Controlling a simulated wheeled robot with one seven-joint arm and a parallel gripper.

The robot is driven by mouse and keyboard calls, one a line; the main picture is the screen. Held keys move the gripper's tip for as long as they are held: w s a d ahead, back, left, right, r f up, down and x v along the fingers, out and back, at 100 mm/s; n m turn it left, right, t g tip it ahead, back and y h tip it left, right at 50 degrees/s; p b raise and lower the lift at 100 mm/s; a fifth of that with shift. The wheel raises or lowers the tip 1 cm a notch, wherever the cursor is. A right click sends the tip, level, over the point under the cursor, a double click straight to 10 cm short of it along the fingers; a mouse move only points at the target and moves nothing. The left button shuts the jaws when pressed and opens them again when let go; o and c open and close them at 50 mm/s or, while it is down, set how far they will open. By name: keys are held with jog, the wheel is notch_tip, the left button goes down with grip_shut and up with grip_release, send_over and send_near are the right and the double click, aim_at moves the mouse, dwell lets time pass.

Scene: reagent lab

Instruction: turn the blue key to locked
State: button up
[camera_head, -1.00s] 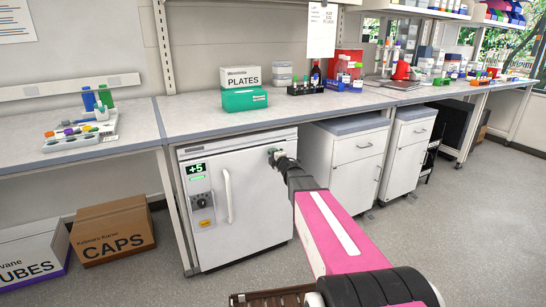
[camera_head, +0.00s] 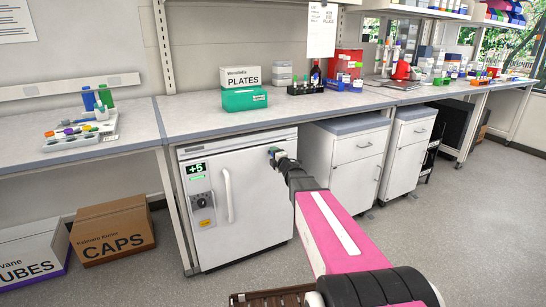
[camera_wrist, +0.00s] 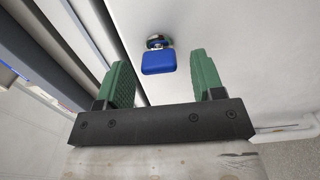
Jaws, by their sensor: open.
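The blue key (camera_wrist: 158,62) shows in the wrist view, in a round metal lock (camera_wrist: 157,41) on the white fridge door. Its broad blue head faces me. It lies between the lines of my two green fingers, a little beyond their tips, and I see no contact. My gripper (camera_wrist: 161,68) is open and empty. In the head view my gripper (camera_head: 273,153) is at the upper right of the small white fridge (camera_head: 255,210). The key cannot be made out there, and any lock marking is not readable.
The fridge has a vertical handle (camera_head: 228,195) and a +5 display (camera_head: 196,168) to the left of my gripper. The bench top (camera_head: 200,115) overhangs just above. A white cabinet (camera_head: 350,170) stands to the right.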

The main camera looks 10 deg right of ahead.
jog(key=v, duration=1)
jog(key=s+d+f+m+g+h, duration=0.4)
jog(key=s+f+m+g+h, duration=0.5)
jog(key=m, duration=0.7)
jog(key=s+a+f+m+g+y, duration=0.1)
jog(key=s+a+f+m+g, duration=0.2)
jog(key=s, duration=0.5)
jog(key=s+a+f+m+g+y, duration=0.2)
jog(key=s+a+f+g, duration=0.2)
jog(key=s, duration=0.5)
jog(key=shift+s+m+g, duration=0.3)
jog(key=shift+m+g, duration=0.1)
jog(key=shift+g, duration=0.2)
